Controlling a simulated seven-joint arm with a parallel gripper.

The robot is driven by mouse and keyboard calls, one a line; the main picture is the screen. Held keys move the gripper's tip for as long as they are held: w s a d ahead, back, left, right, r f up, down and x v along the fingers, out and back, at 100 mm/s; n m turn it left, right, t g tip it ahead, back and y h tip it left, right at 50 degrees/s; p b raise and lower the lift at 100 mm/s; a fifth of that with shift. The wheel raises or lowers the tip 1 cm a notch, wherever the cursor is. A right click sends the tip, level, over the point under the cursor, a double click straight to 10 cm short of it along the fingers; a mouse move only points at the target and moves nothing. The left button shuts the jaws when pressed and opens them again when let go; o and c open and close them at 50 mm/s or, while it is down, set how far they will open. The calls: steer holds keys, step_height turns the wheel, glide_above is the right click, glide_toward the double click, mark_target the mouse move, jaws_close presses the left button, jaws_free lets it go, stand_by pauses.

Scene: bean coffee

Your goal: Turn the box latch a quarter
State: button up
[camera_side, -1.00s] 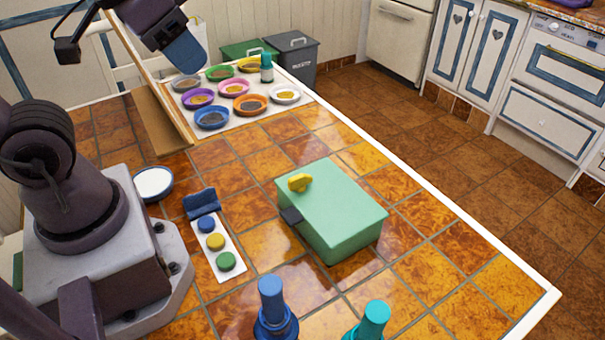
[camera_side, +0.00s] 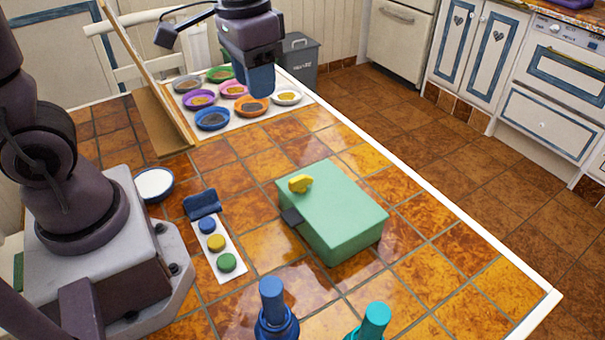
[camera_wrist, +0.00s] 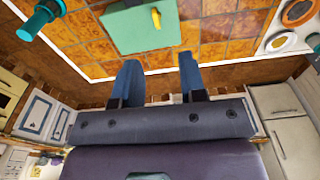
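The box (camera_side: 343,212) is mint green and closed, and it sits on the tiled table. Its yellow latch (camera_side: 300,183) is on the top near the left corner. My gripper (camera_side: 259,84) hangs above the far part of the table, well beyond the box. In the wrist view the two blue fingers of my gripper (camera_wrist: 158,70) are spread apart, with nothing between them.
Several coloured bowls (camera_side: 212,118) stand on a white mat at the back. A button panel (camera_side: 218,245) lies left of the box. A blue bottle (camera_side: 272,310) and a teal bottle (camera_side: 370,322) stand in front.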

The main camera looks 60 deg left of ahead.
mark_target(302, 176)
steer(key=w+d+f+g, duration=0.2)
steer(key=w+f+g, duration=0.3)
steer(key=w+f, duration=0.6)
steer(key=x, duration=1.1)
steer(key=shift+s+a, duration=0.1)
steer(key=shift+r, duration=0.1)
jaws_close()
